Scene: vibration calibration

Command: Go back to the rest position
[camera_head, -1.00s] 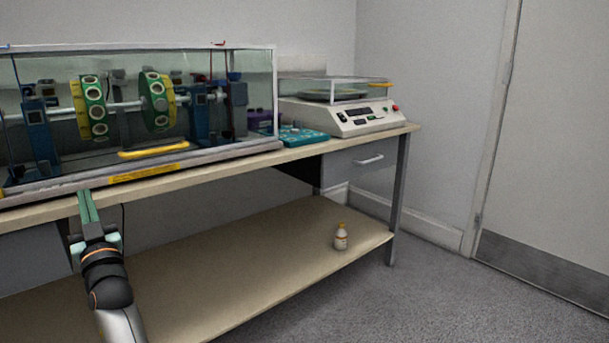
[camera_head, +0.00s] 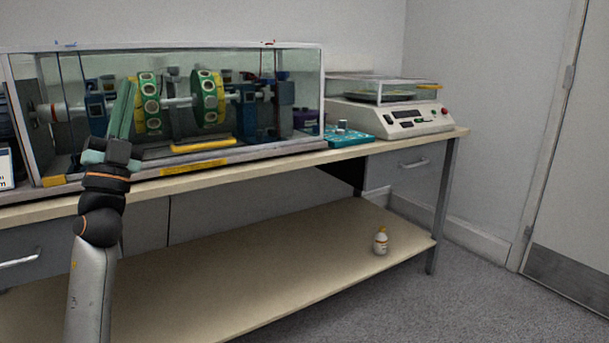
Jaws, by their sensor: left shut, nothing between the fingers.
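My left gripper (camera_head: 122,108) is at the left of the view, pointing up, with its green fingers together and nothing between them. It shows in front of the glass-cased rotor rig (camera_head: 240,156), overlapping the case's left part in the picture. I cannot tell how far it is from the glass. My left arm comes up from the bottom left, in front of the bench. My right gripper is not in view.
The rig stands on a long bench (camera_head: 300,160) with a lower shelf (camera_head: 290,262). A teal box (camera_head: 345,137) and a white balance (camera_head: 395,117) stand to its right. A small yellow-capped bottle (camera_head: 380,243) is on the shelf. Grey floor (camera_head: 480,300) is clear at right.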

